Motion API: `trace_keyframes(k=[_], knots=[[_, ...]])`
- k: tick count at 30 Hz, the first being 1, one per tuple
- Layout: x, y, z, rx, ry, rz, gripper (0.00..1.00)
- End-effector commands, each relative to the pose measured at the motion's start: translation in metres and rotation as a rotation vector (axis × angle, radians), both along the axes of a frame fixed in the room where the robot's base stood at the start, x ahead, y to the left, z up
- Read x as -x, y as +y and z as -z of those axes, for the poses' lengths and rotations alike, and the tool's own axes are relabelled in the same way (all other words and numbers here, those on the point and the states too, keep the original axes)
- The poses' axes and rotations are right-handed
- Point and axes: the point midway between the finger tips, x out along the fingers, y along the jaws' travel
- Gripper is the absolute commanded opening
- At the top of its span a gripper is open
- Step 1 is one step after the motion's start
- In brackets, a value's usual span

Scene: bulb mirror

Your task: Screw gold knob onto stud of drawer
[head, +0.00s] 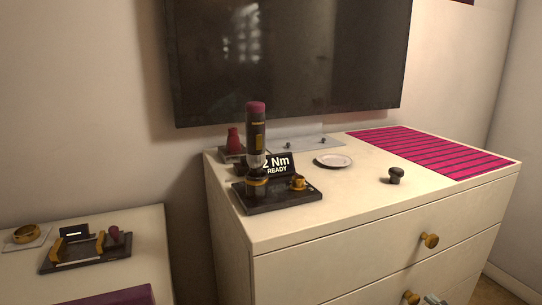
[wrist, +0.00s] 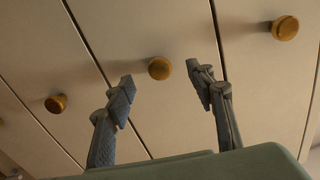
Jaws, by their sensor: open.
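In the wrist view my gripper (wrist: 163,82) is open, with one padded finger on each side. A round gold knob (wrist: 159,68) on a drawer front shows in the gap between the fingertips; I cannot tell how far beyond them it is. Other gold knobs sit on pale fronts at left (wrist: 56,104) and upper right (wrist: 285,28). In the head view a gold knob (head: 429,241) is on the top drawer and another (head: 411,298) is below it. A grey-blue part of my gripper (head: 434,299) shows beside the lower one. I cannot make out a bare stud.
The dresser top (head: 340,195) carries a dark tray (head: 270,203) with an upright driver (head: 256,135) and a small gold piece (head: 298,182). A white plate (head: 333,160), a dark knob (head: 396,175) and a striped pink mat (head: 435,152) are also there. A low side table (head: 150,235) stands left.

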Motion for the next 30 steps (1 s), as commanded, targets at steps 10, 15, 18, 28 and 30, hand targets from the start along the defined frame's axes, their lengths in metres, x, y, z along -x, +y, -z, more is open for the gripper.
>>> trace_keyframes(k=[10, 15, 18, 28, 30], knots=[[0.009, -0.005, 0.000, 0.001, 0.000, 0.002, 0.50], [0.022, -0.010, 0.000, 0.001, 0.000, 0.002, 0.50], [0.027, -0.011, 0.000, 0.001, 0.001, 0.001, 0.50], [0.029, -0.012, 0.000, 0.000, 0.000, 0.000, 0.50], [0.033, -0.014, 0.000, 0.000, 0.000, 0.002, 0.50]])
